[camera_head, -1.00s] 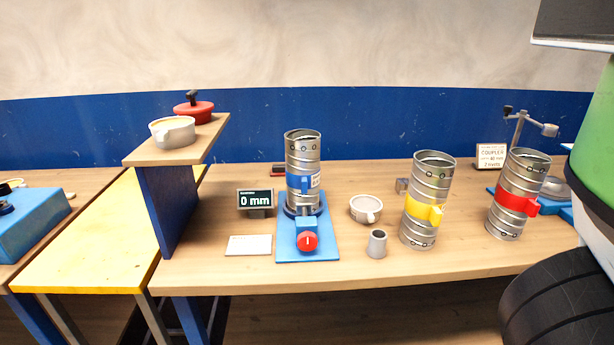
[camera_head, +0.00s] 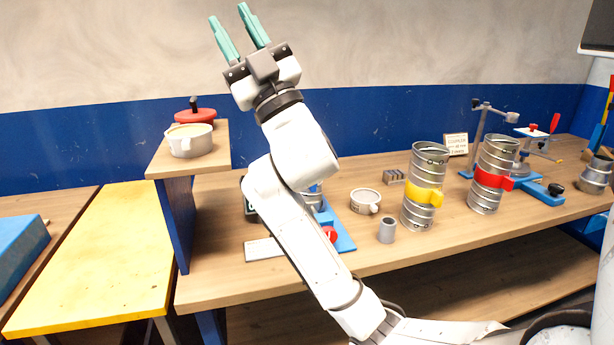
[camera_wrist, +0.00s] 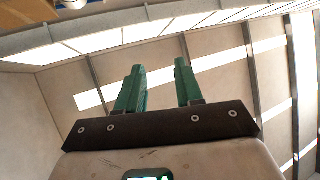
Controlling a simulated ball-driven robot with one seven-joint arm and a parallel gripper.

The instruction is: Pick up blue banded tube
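The blue banded tube is hidden behind my arm in the head view. Only a small blue and grey bit shows beside the arm, above the blue base plate (camera_head: 343,238) with its red knob (camera_head: 329,234). My gripper (camera_head: 233,20) is raised high in front of the wall, pointing up, well above the bench. Its two green fingers are apart with nothing between them. The wrist view also shows the open fingers (camera_wrist: 160,85), with only ceiling and walls beyond.
A yellow banded tube (camera_head: 424,196) and a red banded tube (camera_head: 493,180) stand to the right on the bench (camera_head: 440,238). A grey cup (camera_head: 387,231) and a white dish (camera_head: 365,201) stand nearby. A raised shelf (camera_head: 215,158) holds a pot (camera_head: 190,142) and red lid (camera_head: 195,115) at left.

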